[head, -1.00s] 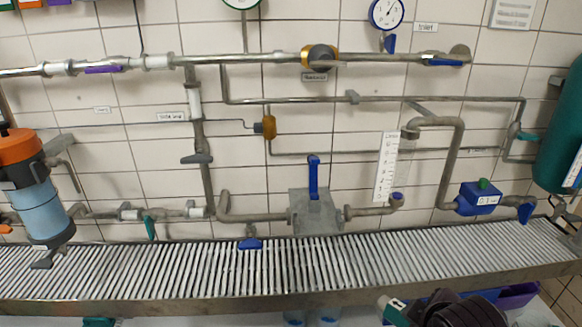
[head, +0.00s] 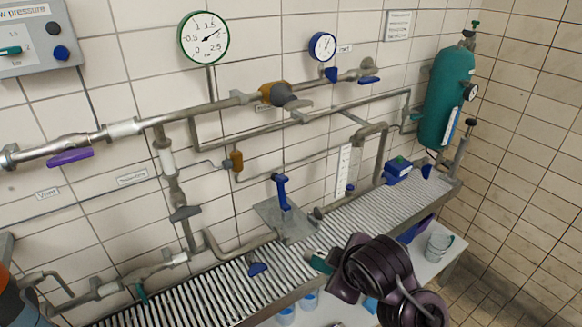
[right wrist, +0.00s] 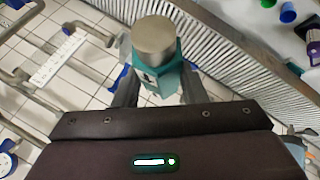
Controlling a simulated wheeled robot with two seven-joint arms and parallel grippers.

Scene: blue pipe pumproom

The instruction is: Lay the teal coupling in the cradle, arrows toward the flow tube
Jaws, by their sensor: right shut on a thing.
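The teal coupling (right wrist: 158,84) is between the fingers of my right gripper (right wrist: 157,92) in the right wrist view. It has a teal body, a round grey metal end and a pale label with a dark mark; I cannot read an arrow direction. In the head view the coupling (head: 318,262) is a small teal piece at the tip of my right gripper (head: 328,266), over the front edge of the slatted channel. The flow tube stands beside a white scale (head: 344,170) on the wall pipework. I cannot clearly pick out the cradle. My left gripper is out of view.
The slatted channel (head: 230,287) runs along the wall under the pipes. A blue upright lever (head: 281,192) rises from a grey plate behind my gripper. A blue box (head: 398,171) and green cylinder (head: 447,95) are at right. Cups (head: 438,246) stand on a lower white surface.

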